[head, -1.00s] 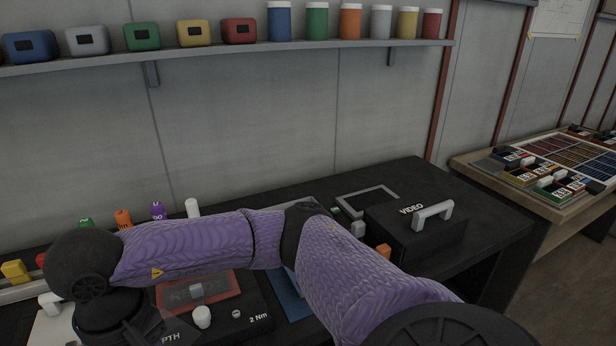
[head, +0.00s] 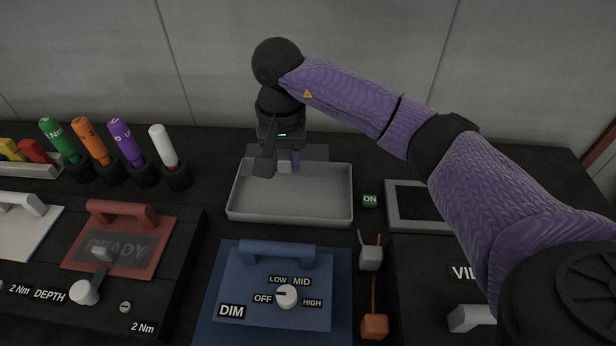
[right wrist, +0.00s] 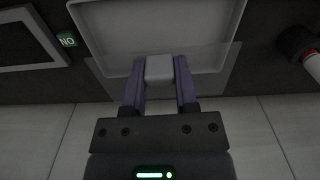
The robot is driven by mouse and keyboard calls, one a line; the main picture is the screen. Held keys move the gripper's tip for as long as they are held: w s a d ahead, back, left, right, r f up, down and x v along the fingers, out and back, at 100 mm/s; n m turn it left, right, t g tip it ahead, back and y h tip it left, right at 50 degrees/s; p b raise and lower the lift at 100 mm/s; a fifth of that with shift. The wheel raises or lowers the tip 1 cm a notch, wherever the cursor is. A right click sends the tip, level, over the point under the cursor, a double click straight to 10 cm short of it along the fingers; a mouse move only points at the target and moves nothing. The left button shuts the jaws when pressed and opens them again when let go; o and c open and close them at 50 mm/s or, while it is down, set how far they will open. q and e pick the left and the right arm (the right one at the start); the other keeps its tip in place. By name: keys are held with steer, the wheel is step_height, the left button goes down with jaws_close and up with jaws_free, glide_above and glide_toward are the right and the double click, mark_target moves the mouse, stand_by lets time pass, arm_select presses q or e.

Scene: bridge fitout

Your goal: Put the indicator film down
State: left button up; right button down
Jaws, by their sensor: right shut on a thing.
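The indicator film is a thin translucent grey sheet (right wrist: 218,84) with a pale grey grip block (right wrist: 159,68). My right gripper (head: 285,166) is shut on that block, with its two purple fingers on either side in the right wrist view (right wrist: 159,80). The film (head: 316,152) shows at the back edge of an empty light grey tray (head: 290,217) and overlaps its rim in the right wrist view. I cannot tell whether the film touches the tray. My left gripper is not in view.
A blue DIM panel (head: 270,323) with a knob lies in front of the tray. A grey frame (head: 395,222) and an ON label (head: 370,201) are to the right.

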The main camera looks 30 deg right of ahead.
mark_target(291, 205)
steer(key=f, duration=0.2)
steer(key=d+f+b, duration=0.1)
steer(key=shift+w+m, duration=0.4)
step_height(291, 205, down, 8)
steer(key=shift+r+b, duration=0.1)
steer(key=shift+b, duration=0.9)
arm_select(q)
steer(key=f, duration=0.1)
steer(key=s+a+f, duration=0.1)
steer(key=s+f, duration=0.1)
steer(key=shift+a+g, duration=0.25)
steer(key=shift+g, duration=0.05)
arm_select(e)
steer(key=shift+f, duration=0.25)
steer(key=shift+c, duration=1.9)
jaws_free()
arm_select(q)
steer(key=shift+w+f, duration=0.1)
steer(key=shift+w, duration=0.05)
arm_select(e)
steer(key=shift+r, duration=0.1)
